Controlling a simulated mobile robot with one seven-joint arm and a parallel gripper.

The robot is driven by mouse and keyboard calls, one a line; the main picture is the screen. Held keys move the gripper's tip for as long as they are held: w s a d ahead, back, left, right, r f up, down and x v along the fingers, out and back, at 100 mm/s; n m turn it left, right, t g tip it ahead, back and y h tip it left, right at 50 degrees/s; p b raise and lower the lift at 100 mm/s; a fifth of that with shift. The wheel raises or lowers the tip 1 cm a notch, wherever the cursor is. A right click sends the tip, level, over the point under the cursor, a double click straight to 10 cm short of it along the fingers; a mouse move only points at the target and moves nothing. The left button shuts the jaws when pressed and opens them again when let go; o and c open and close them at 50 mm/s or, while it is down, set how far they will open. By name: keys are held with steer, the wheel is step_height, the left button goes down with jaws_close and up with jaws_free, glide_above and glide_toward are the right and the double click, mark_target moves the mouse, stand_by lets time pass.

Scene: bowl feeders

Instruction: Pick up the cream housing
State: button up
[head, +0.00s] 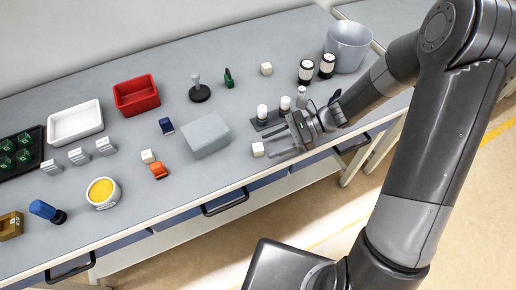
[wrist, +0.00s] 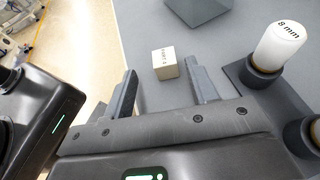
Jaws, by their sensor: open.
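A small cream block with dark lettering, likely the cream housing (head: 258,149), stands near the front edge of the bench. In the wrist view the cream housing (wrist: 164,64) sits just beyond and between the two finger tips, with its lettered side facing me. My gripper (head: 276,149) is low over the bench, to the right of the block, with its fingers pointing at it. My gripper (wrist: 159,75) is open and empty in the wrist view. I cannot tell whether the fingers overlap the block's sides. Two similar cream blocks stand at the back (head: 266,69) and farther left (head: 148,155).
A dark holder with white-topped pegs (head: 268,124) stands close beside my gripper; a peg marked "8 mm" (wrist: 280,43) shows at right. A grey box (head: 206,136) lies left of the block. A red bin (head: 136,95) and white bin (head: 75,123) stand farther left.

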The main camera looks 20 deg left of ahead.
mark_target(258, 147)
steer(key=x, duration=0.5)
steer(key=shift+w+a+f, duration=0.15)
steer(key=shift+w+f, duration=0.05)
steer(key=shift+f, duration=0.05)
steer(key=c, duration=1)
steer(key=shift+c, duration=0.2)
steer(key=shift+r, duration=0.2)
